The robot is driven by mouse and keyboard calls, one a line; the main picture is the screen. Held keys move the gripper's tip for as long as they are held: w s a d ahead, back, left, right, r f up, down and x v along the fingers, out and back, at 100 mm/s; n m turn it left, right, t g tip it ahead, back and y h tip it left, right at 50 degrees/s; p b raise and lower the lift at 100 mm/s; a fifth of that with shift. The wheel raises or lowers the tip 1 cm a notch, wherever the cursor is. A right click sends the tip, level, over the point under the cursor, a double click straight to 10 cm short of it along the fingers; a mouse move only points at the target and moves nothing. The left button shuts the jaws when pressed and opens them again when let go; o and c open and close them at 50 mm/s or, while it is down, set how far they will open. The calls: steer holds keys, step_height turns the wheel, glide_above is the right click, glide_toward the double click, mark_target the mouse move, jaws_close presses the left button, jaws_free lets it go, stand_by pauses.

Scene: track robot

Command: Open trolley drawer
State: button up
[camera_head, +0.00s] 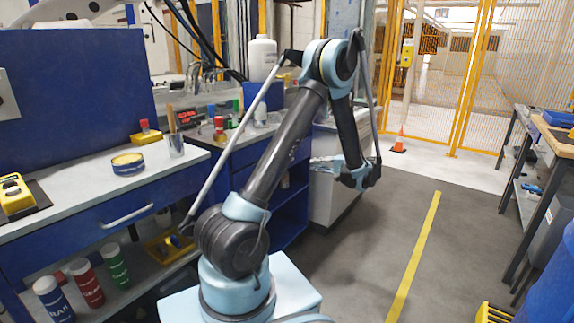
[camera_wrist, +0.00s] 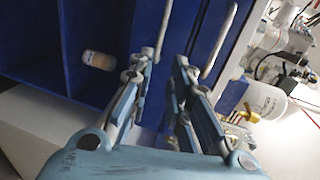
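The blue trolley (camera_head: 290,211) stands behind my arm in the head view, and its drawer fronts are mostly hidden there. The wrist view shows its blue front (camera_wrist: 126,20) turned sideways, with two pale bar handles: one handle (camera_wrist: 164,28) ahead of the fingertips and another handle (camera_wrist: 220,38) to the right. My gripper (camera_head: 318,163) points left toward the trolley in the head view. In the wrist view my gripper (camera_wrist: 166,62) is open, with an empty gap between its fingers. The near handle lies beyond the gap; contact cannot be told. Both drawers look closed.
A bottle (camera_wrist: 98,60) lies in the trolley's open shelf. A white container (camera_head: 262,59) stands on top of the unit. A workbench (camera_head: 80,195) with its own drawer handle (camera_head: 127,216) is at left.

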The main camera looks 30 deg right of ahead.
steer(key=x, duration=1.6)
steer(key=shift+w+a, duration=0.25)
